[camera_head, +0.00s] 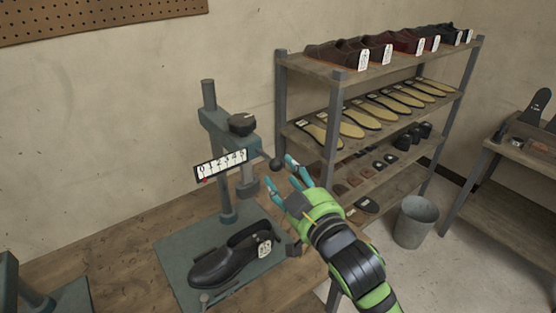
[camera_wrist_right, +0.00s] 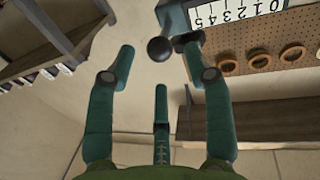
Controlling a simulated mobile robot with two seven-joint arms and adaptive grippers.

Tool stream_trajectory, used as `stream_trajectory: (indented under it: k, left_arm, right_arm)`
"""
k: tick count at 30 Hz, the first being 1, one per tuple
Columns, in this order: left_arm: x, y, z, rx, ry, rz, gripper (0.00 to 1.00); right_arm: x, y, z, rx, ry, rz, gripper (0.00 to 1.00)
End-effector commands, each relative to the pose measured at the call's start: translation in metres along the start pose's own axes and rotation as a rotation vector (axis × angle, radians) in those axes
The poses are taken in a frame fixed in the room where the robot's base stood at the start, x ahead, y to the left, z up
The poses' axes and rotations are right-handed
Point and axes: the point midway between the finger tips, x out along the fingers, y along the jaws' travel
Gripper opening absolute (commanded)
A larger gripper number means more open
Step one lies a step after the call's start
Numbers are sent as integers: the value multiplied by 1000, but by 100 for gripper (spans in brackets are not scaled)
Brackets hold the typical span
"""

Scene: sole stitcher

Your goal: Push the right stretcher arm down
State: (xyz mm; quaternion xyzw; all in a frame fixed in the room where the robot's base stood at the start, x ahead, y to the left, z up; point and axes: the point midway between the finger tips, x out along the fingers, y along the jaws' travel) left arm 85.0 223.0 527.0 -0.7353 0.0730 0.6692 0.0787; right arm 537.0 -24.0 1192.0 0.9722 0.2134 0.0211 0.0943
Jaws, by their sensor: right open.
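The right stretcher (camera_head: 228,150) stands on a grey-green base plate (camera_head: 175,250) in the head view. Its arm ends in a dark ball knob (camera_head: 276,165), pointing right beside a scale plate (camera_head: 220,164) numbered 0 to 5, with a red pointer near the low end. A black shoe (camera_head: 225,258) with a white tag lies on the base. My right gripper (camera_head: 290,172) is open just right of the knob. In the right wrist view the knob (camera_wrist_right: 160,49) shows between the spread teal fingertips; I cannot tell whether they touch it. My left gripper is not in view.
A shelf rack (camera_head: 337,140) with shoes and soles stands behind and right of my right gripper. A metal bin (camera_head: 415,222) is on the floor at right. Another stretcher (camera_head: 10,280) is cut off at the left edge. The wooden bench (camera_head: 130,238) is bare between them.

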Motion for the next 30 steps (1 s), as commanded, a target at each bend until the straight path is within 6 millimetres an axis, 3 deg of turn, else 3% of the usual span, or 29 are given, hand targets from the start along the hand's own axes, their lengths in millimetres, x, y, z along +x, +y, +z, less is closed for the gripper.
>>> stream_trajectory:
  k: [9,21,25,30]
  left_arm:
    - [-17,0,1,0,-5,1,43]
    - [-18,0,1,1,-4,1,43]
    - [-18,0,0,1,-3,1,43]
    - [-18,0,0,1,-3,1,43]
  right_arm:
    - [42,0,-2,1,1,0,52]
    - [50,0,0,1,1,0,52]
    - [50,0,0,1,1,0,0]
    - [50,0,0,1,2,0,0]
